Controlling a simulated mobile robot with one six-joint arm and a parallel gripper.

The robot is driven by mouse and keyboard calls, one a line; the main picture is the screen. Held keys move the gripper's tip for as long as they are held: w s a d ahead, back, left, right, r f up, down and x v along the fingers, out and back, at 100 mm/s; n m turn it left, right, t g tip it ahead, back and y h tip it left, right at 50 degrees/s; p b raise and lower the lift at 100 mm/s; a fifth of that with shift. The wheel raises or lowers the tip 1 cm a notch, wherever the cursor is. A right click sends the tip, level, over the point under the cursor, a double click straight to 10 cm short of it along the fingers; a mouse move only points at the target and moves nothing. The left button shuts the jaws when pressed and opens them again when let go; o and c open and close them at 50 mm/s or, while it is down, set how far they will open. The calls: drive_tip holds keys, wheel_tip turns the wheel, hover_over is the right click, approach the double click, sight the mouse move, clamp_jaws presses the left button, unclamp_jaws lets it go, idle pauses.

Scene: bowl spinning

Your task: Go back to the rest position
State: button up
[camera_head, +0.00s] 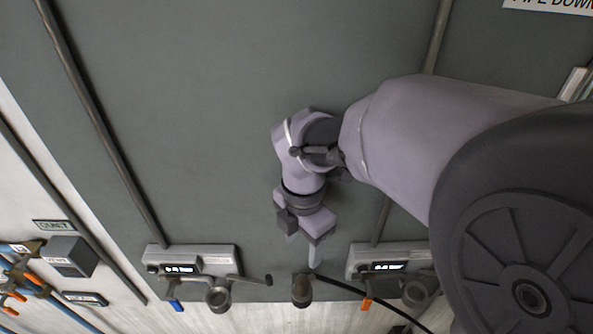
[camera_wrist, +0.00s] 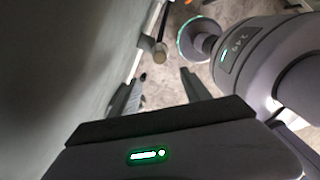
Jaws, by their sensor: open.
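My gripper (camera_head: 303,249) hangs in front of the dark grey-green panel in the head view, its fingers pointing down the picture. It is open and nothing shows between the fingers. Just below the fingertips is a short dark cylindrical fitting (camera_head: 301,291); I cannot tell whether they are apart in depth. In the wrist view my gripper's two fingers (camera_wrist: 162,92) stand apart, with speckled floor behind them. A rod with a brass-coloured end (camera_wrist: 158,52) shows beyond the fingers. No bowl can be made out in either view.
Two display boxes, left (camera_head: 200,257) and right (camera_head: 400,252), flank my gripper, with a blue handle (camera_head: 177,304) and an orange handle (camera_head: 366,303) below. A black cable (camera_head: 345,287) runs right from the fitting. A long pipe (camera_head: 95,110) crosses the left. The upper middle panel is clear.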

drive_tip(key=s+d+f+m+t+y+b, duration=0.1)
drive_tip(key=s+d+f+m+t+b, duration=0.2)
drive_tip(key=m+b, duration=0.7)
drive_tip(key=s+d+f+m+t+y+b, duration=0.1)
drive_tip(key=s+d+f+m+b, duration=0.3)
drive_tip(key=m, duration=1.5)
drive_tip(key=shift+s+f+m+t+b, duration=0.4)
drive_tip(key=shift+s+f+t+b, duration=0.5)
drive_tip(key=shift+s+f+b, duration=2)
drive_tip(key=shift+w+r+b, duration=0.4)
drive_tip(key=shift+w+b, duration=0.2)
drive_tip(key=shift+w, duration=0.2)
